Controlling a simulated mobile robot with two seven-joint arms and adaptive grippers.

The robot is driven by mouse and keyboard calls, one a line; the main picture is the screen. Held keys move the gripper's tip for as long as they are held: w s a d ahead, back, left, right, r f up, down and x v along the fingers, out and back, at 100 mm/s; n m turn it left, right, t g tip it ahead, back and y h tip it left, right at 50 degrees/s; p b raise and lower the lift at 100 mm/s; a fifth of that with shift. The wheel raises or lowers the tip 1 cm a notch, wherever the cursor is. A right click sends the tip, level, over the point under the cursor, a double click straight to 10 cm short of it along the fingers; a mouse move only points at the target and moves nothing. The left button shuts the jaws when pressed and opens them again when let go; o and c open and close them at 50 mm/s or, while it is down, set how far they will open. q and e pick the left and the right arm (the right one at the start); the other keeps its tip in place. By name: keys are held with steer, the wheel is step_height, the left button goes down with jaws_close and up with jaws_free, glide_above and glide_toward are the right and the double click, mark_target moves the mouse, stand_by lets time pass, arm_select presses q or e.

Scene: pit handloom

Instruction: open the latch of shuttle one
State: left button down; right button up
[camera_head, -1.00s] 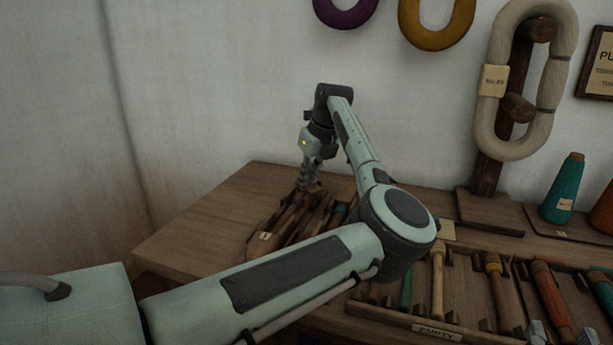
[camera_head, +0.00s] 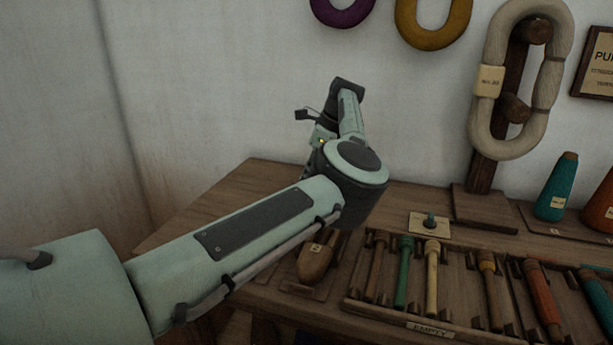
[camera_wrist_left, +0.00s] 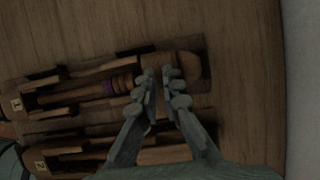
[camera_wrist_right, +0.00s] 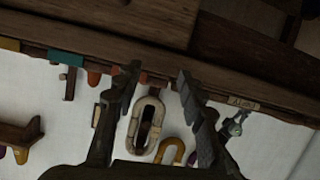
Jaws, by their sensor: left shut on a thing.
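Shuttle one (camera_wrist_left: 78,87), a dark wooden boat shape with a "1" tag and a purple-banded pirn inside, lies at the top of the left wrist view. My left gripper (camera_wrist_left: 163,78) is over its right end, fingers closed around a small part there that looks like the latch. The fingertips mostly hide that part. In the head view my left arm covers this gripper and shuttle one. Shuttle two (camera_wrist_left: 70,150) lies parallel below, tagged "2". My right gripper (camera_wrist_right: 158,80) is open and empty in the right wrist view.
A tray (camera_head: 431,331) marked "EMPTY" holds several coloured pirns to the right. A plate with a grey peg (camera_head: 430,221) stands behind it. A yarn skein on a post (camera_head: 487,180) and cones (camera_head: 556,190) stand at the back. The table's left part (camera_head: 225,205) is clear.

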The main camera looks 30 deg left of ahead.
stand_by(0.4)
arm_select(q)
steer(key=c, duration=1.7)
jaws_free()
steer(key=v, duration=0.8)
